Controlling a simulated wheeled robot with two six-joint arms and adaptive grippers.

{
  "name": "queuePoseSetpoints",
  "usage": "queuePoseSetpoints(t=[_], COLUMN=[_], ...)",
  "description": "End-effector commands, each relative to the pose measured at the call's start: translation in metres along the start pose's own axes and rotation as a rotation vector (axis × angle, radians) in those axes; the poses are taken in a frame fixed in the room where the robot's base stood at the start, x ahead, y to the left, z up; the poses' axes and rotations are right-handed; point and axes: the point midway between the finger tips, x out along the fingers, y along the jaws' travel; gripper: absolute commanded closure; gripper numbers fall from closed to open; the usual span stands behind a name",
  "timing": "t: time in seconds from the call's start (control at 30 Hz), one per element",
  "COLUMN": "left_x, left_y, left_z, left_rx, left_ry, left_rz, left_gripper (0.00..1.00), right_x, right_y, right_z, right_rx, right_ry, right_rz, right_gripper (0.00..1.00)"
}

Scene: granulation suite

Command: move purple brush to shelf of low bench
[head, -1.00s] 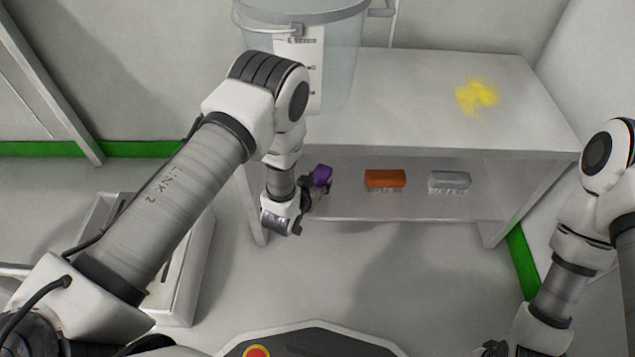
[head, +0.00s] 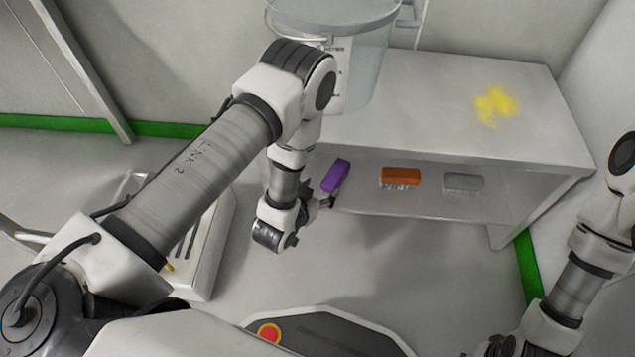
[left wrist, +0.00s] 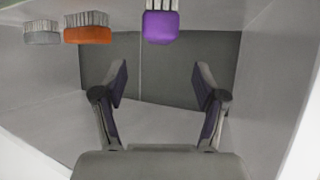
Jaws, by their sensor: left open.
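The purple brush (head: 336,176) lies on the shelf (head: 432,204) of the low bench (head: 430,120), near the shelf's left end. It also shows at the top of the left wrist view (left wrist: 161,27), bristles pointing up in that picture. My left gripper (head: 322,201) is at the shelf's front edge, just short of the brush. In the left wrist view its two fingers (left wrist: 161,80) are spread with nothing between them, and the brush is apart from them. My right gripper (head: 497,346) is barely in view at the bottom right; its jaws cannot be made out.
An orange brush (head: 401,176) and a grey brush (head: 463,183) lie on the same shelf, to the right. A clear bucket (head: 368,70) stands on the bench top, beside a yellow powder patch (head: 496,105). A white floor unit (head: 200,252) stands at left. The floor before the bench is clear.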

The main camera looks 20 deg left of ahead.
Motion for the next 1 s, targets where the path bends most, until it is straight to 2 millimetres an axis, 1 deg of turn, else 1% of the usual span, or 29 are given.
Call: queuePoseSetpoints(t=[0.03,0.1,0.27,0.33,0.37,0.43,0.47,0.5,0.53,0.57,0.6,0.63,0.7,0.77,0.93,1.0], left_x=[-0.007,-0.011,-0.013,-0.018,-0.024,-0.050,-0.067,-0.094,-0.115,-0.136,-0.162,-0.178,-0.204,-0.213,-0.213,-0.215], left_y=[0.000,0.000,-0.001,-0.006,-0.011,-0.024,-0.029,-0.034,-0.036,-0.037,-0.037,-0.036,-0.034,-0.033,-0.033,-0.033], left_z=[-0.001,0.000,0.002,0.013,0.024,0.058,0.076,0.098,0.112,0.124,0.136,0.143,0.151,0.154,0.154,0.149], left_rx=[0.000,0.000,0.000,-0.004,-0.009,-0.027,-0.039,-0.058,-0.073,-0.088,-0.106,-0.117,-0.135,-0.139,-0.139,-0.138], left_ry=[-0.003,-0.001,-0.006,-0.069,-0.126,-0.325,-0.429,-0.574,-0.678,-0.774,-0.883,-0.950,-1.053,-1.087,-1.088,-1.087], left_rz=[0.000,0.000,-0.001,-0.013,-0.023,-0.051,-0.063,-0.076,-0.083,-0.087,-0.089,-0.089,-0.087,-0.085,-0.085,-0.085], left_gripper=[0.29,0.29,0.29,0.29,0.29,0.29,0.29,0.29,0.29,0.29,0.29,0.29,0.29,0.29,0.29,0.29], right_x=[-0.005,-0.006,-0.004,-0.004,-0.004,-0.004,-0.004,-0.004,-0.004,-0.004,-0.004,-0.004,-0.004,-0.004,-0.004,-0.010], right_y=[0.000,0.000,0.000,0.000,0.000,0.000,0.000,0.000,0.000,0.000,0.000,0.000,0.000,0.000,0.000,0.000], right_z=[0.000,0.001,0.001,0.001,0.001,0.001,0.001,0.001,0.001,0.001,0.000,0.000,0.000,0.000,0.000,0.001], right_rx=[-0.001,-0.001,-0.002,-0.001,-0.002,-0.001,-0.001,-0.001,-0.001,-0.001,-0.001,-0.001,-0.001,-0.001,-0.001,-0.001], right_ry=[-0.001,-0.001,-0.002,-0.002,-0.002,-0.001,-0.001,-0.001,-0.001,-0.001,-0.001,-0.001,-0.001,-0.001,-0.001,-0.001], right_rz=[0.000,0.000,0.000,0.000,0.000,0.000,0.000,0.000,0.000,0.000,0.000,0.000,0.000,0.000,0.000,0.000], right_gripper=[0.60,0.60,0.60,0.60,0.60,0.60,0.60,0.60,0.60,0.60,0.60,0.60,0.60,0.60,0.60,0.60])
